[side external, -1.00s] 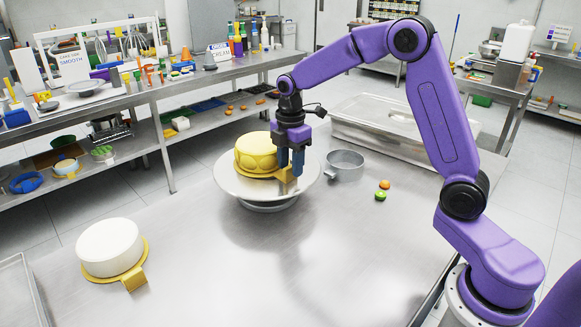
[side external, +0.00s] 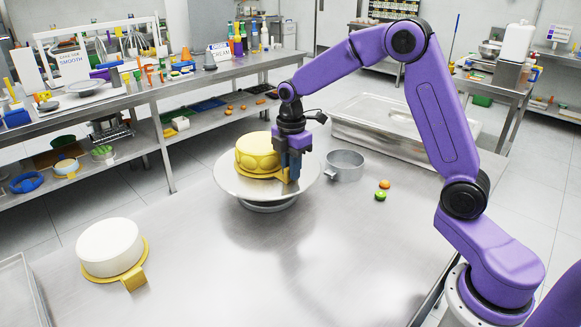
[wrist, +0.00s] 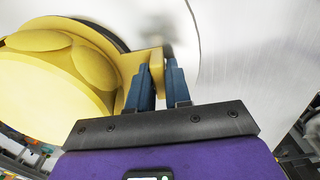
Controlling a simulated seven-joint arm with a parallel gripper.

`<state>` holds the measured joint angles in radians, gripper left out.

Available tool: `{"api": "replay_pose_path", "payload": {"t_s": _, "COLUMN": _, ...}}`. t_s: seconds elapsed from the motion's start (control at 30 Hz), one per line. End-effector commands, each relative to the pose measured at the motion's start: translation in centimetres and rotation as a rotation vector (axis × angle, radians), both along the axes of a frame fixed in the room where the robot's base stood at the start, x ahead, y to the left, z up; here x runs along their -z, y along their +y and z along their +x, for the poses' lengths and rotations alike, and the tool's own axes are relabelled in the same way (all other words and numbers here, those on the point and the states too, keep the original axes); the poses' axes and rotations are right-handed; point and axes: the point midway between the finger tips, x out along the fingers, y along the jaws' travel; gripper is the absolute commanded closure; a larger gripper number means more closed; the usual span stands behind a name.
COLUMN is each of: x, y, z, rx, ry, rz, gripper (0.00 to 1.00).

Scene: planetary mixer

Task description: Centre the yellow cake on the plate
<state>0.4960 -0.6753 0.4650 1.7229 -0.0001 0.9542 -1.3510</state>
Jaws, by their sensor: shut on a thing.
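The yellow cake (side external: 256,153) sits on a gold board with a tab, on the round silver plate (side external: 228,182). It stands toward the back left of the plate, and bare plate shows in front. In the wrist view the cake (wrist: 55,60) fills the left side. My gripper (side external: 293,178) points down at the cake's right side. It is shut on the board's tab (wrist: 155,57), which shows between the blue fingers in the wrist view. In the side view the fingers hide most of the tab.
A white cake (side external: 109,246) on a gold board stands at the front left of the steel table. A grey round pan (side external: 345,165) stands close to the plate's right. Small orange and green items (side external: 382,190) lie farther right. The table's front middle is clear.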

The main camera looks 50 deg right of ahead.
Motion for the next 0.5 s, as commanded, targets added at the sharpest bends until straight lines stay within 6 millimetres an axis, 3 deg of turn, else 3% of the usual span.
{"api": "replay_pose_path", "payload": {"t_s": 0.5, "x": -0.1, "y": 0.0, "z": -1.4, "rx": 0.000, "ry": -0.001, "rz": 0.000, "gripper": 1.00}}
